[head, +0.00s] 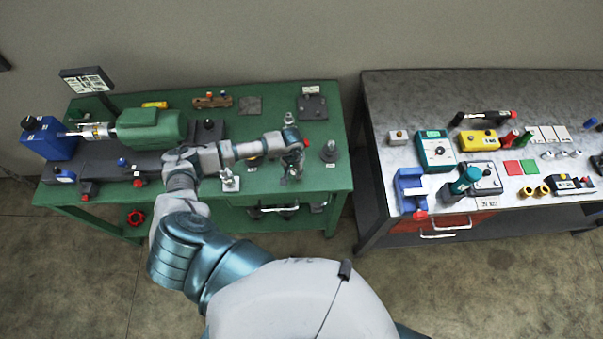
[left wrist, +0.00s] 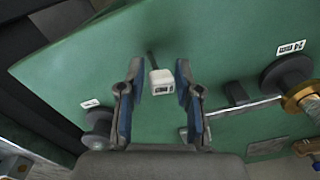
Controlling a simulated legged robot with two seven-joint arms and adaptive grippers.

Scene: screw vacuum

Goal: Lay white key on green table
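The green table (head: 330,172) stands at the left in the head view, and its top (left wrist: 220,60) fills much of the left wrist view. The white key (left wrist: 162,82) is a small white block with a dark printed label and a thin dark shaft. It shows between the fingers of my left gripper (left wrist: 159,70), with green behind it. The fingers are apart, with a gap on each side of the key. In the head view my left gripper (head: 292,155) is over the right part of the green table. I cannot tell whether the key touches the tabletop. My right gripper is out of view.
A dark round stand (head: 330,152) is just right of my left gripper. A grey table (head: 385,110) with tools stands to the right, across a gap.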

